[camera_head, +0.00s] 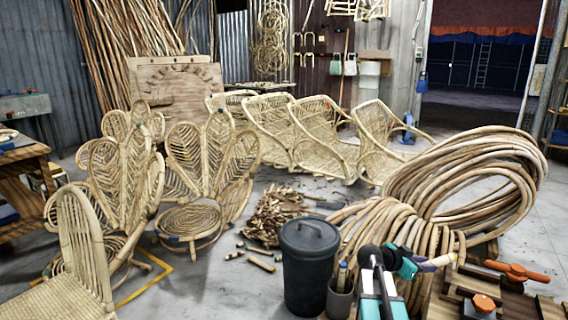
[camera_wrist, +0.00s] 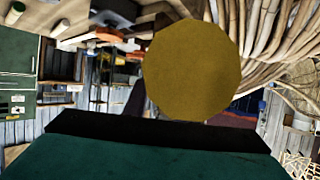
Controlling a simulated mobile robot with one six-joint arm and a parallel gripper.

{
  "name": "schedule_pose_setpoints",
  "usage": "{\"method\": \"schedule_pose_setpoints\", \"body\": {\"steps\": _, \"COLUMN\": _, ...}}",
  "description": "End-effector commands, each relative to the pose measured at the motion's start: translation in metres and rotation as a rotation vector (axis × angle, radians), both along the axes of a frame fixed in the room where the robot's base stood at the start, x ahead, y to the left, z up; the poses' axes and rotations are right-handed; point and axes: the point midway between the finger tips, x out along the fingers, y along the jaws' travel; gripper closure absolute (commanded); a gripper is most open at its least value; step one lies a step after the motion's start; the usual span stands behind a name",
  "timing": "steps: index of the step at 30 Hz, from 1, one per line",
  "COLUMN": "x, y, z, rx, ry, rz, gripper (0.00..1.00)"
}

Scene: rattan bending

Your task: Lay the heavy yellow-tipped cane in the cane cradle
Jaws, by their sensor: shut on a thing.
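My gripper (camera_head: 408,264) is shut on a short pale cane (camera_head: 436,264) at the lower right of the head view. The cane lies roughly level above the bench and points right, with a yellowish end. In the wrist view a large round yellow cane end (camera_wrist: 193,70) faces the camera, just beyond the dark edge of my gripper. The rest of the cane is hidden behind that end in this view. I cannot clearly pick out the cane cradle; wooden blocks (camera_head: 466,282) stand below and right of the held cane.
An orange-handled clamp (camera_head: 516,271) and an orange knob (camera_head: 484,303) sit at the bench's right. A grey pot (camera_head: 339,298) with a yellow-tipped stick and a dark lidded bin (camera_head: 309,262) stand left of my arm. Large cane coils (camera_head: 470,185) rise behind.

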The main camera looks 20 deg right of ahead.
Motion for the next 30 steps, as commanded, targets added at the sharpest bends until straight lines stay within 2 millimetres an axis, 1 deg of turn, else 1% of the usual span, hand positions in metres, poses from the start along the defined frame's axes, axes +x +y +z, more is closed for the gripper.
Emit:
{"method": "schedule_pose_setpoints", "body": {"steps": 1, "x": 0.012, "y": 0.014, "z": 0.004, "rx": -0.001, "ry": -0.001, "rz": 0.031, "gripper": 1.00}}
{"method": "schedule_pose_setpoints", "body": {"steps": 3, "x": 0.027, "y": 0.031, "z": 0.008, "rx": -0.001, "ry": -0.002, "rz": 0.073, "gripper": 1.00}}
{"method": "schedule_pose_setpoints", "body": {"steps": 5, "x": 0.039, "y": 0.046, "z": 0.011, "rx": -0.002, "ry": -0.001, "rz": 0.108, "gripper": 1.00}}
{"method": "schedule_pose_setpoints", "body": {"steps": 11, "x": 0.077, "y": 0.099, "z": 0.024, "rx": -0.001, "ry": -0.002, "rz": 0.235, "gripper": 1.00}}
{"method": "schedule_pose_setpoints", "body": {"steps": 17, "x": 0.112, "y": 0.158, "z": 0.037, "rx": -0.001, "ry": -0.002, "rz": 0.377, "gripper": 1.00}}
{"method": "schedule_pose_setpoints", "body": {"steps": 23, "x": 0.143, "y": 0.223, "z": 0.054, "rx": -0.001, "ry": -0.002, "rz": 0.538, "gripper": 1.00}}
{"method": "schedule_pose_setpoints", "body": {"steps": 24, "x": 0.149, "y": 0.237, "z": 0.057, "rx": -0.002, "ry": -0.002, "rz": 0.574, "gripper": 1.00}}
{"method": "schedule_pose_setpoints", "body": {"steps": 29, "x": 0.169, "y": 0.294, "z": 0.073, "rx": -0.002, "ry": -0.004, "rz": 0.721, "gripper": 1.00}}
{"method": "schedule_pose_setpoints", "body": {"steps": 30, "x": 0.173, "y": 0.308, "z": 0.077, "rx": -0.001, "ry": -0.004, "rz": 0.759, "gripper": 1.00}}
